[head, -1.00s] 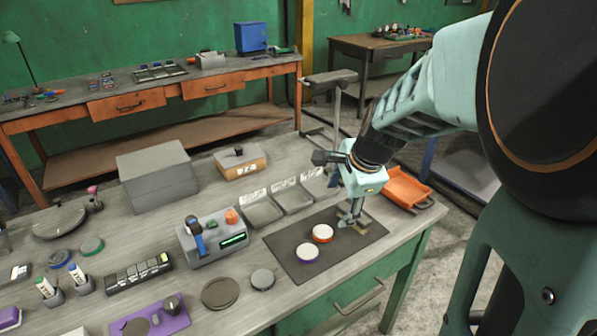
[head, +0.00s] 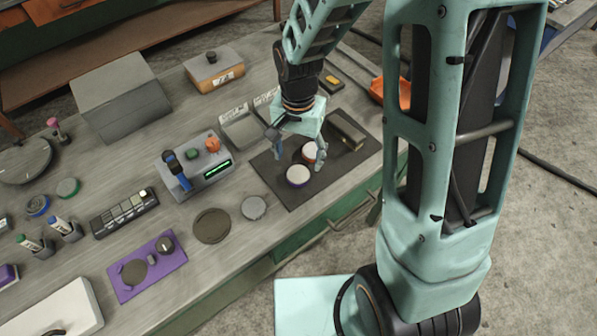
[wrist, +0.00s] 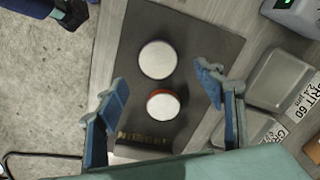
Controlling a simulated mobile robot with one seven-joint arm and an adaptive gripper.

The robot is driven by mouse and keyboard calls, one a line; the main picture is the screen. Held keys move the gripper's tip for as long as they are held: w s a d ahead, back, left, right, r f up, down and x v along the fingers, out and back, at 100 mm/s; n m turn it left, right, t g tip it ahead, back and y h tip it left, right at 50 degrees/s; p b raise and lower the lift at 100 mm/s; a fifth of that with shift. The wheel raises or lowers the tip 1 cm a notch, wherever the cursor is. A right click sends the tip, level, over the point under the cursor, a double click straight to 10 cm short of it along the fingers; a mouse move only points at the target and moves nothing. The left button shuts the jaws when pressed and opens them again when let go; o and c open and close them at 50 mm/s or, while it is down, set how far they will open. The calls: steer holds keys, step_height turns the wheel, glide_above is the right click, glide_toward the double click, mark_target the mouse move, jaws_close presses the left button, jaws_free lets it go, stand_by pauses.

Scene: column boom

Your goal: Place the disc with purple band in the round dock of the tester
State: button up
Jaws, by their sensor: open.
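The disc with the purple band (head: 298,176) lies flat on the dark mat (head: 280,196), white top up; its purple edge barely shows now. It also shows in the wrist view (wrist: 158,59). An orange-banded disc (head: 309,152) lies close beside it, also in the wrist view (wrist: 163,105). My gripper (head: 299,158) is open and empty above the two discs. In the wrist view, its fingers (wrist: 165,88) stand wide on either side of them. A grey box with a green display (head: 198,165) looks like the tester; I cannot tell which round spot is its dock.
A dark round plate (head: 212,226) and a grey disc (head: 254,208) lie left of the mat. A purple board (head: 147,267) sits further left. Grey trays (head: 245,130) stand behind the mat, and a long block (head: 347,130) lies on its right part.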

mark_target(299, 172)
steer(key=shift+s+d+f+p, duration=0.1)
steer(key=shift+f+p, duration=0.25)
steer(key=shift+f, duration=2.5)
steer(key=c, duration=1.5)
steer(key=shift+r, duration=0.1)
steer(key=shift+c, duration=1.1)
